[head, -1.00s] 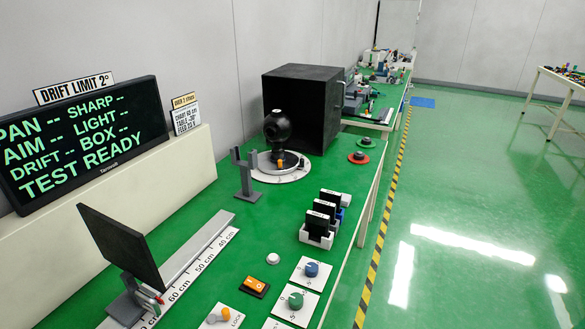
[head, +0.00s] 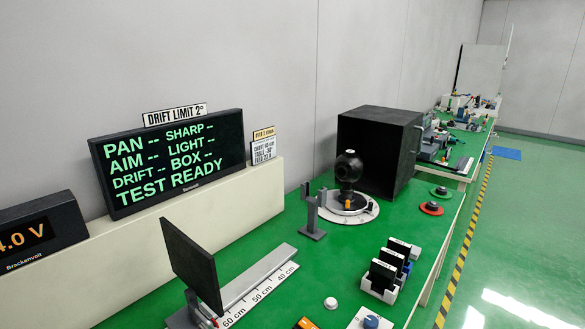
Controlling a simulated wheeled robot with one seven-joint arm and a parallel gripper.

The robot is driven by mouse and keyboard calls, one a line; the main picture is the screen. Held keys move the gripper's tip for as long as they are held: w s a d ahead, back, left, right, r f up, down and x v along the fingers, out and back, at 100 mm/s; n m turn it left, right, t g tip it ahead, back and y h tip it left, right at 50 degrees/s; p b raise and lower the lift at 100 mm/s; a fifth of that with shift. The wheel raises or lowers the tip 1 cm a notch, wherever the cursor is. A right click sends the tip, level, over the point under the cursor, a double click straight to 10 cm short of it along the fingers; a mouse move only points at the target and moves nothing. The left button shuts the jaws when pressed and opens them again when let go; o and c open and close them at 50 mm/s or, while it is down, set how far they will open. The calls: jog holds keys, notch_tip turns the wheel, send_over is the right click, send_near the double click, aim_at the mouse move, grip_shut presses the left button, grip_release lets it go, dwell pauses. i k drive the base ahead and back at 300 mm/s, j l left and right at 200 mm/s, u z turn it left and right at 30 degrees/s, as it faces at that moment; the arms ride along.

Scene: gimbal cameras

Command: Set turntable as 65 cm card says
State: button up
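The turntable (head: 362,208) is a pale round disc on the green bench, in front of an open black box. A black ball-shaped camera (head: 348,168) stands on it, with a small orange part at its base. A dark chart board (head: 190,265) stands on the rail near the 60 cm mark. My gripper is not in view.
The display (head: 170,160) reads TEST READY with blank values. A grey forked post (head: 312,212) stands left of the turntable. The black box (head: 385,150) is behind it. Black cards in white holders (head: 378,290), a white button (head: 331,303) and a blue knob (head: 371,321) lie nearer.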

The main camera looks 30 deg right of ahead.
aim_at(360, 204)
jog(key=i+l, duration=0.1)
jog(key=l, duration=0.35)
jog(key=i+l, duration=0.1)
jog(key=l, duration=0.3)
jog(key=i+l, duration=0.1)
jog(key=l, duration=0.35)
jog(key=i+l, duration=0.1)
jog(key=l, duration=0.35)
jog(key=i+l, duration=0.15)
jog(key=l, duration=0.25)
jog(key=i+l, duration=0.1)
jog(key=l, duration=0.35)
jog(key=i+l, duration=0.1)
jog(key=l, duration=0.35)
